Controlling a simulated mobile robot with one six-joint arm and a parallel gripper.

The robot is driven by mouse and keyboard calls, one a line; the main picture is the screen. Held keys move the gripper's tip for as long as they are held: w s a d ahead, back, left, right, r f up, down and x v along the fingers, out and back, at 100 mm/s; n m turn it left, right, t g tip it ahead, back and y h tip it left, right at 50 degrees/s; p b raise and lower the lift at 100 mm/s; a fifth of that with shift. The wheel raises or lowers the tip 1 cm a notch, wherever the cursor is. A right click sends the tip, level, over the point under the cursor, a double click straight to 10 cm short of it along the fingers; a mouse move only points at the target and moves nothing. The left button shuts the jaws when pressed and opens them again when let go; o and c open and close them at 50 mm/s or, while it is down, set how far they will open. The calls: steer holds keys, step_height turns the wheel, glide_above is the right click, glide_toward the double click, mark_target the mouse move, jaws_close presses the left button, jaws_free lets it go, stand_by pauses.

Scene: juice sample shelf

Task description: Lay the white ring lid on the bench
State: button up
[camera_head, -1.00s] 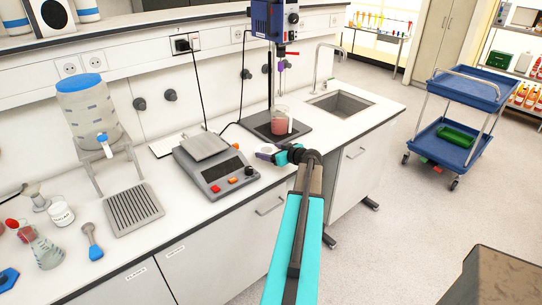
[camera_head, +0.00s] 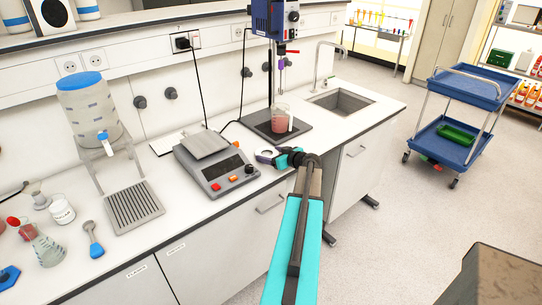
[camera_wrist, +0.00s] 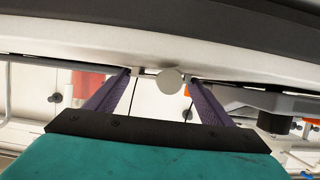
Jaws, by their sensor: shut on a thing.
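The white ring lid (camera_head: 259,154) shows in the head view as a small pale ring just right of the balance, at the front part of the bench (camera_head: 215,212). My gripper (camera_head: 276,157) comes from the right and is shut on the lid's near right side. In the wrist view the two purple fingers of my gripper (camera_wrist: 160,82) reach up on either side of a round white piece. The lid's far side and underside are hidden. Whether the lid touches the bench top cannot be told.
The balance (camera_head: 217,169) stands close left of the lid. A stirrer stand with a beaker of pink liquid (camera_head: 281,120) is behind it, and the sink (camera_head: 342,101) is to the right. A drip tray (camera_head: 134,207) and flasks are further left.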

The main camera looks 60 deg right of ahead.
steer(key=shift+f+b, duration=0.3)
steer(key=o, duration=1)
steer(key=shift+s+a, duration=0.1)
steer(key=shift+o, duration=0.2)
steer(key=shift+s+r+p, duration=0.1)
steer(key=shift+r+p, duration=0.25)
steer(key=shift+p, duration=0.45)
steer(key=b+v, duration=0.4)
steer(key=v, duration=0.7)
steer(key=shift+s+a+r, duration=0.1)
steer(key=shift+s+r, duration=0.15)
steer(key=shift+r, duration=0.05)
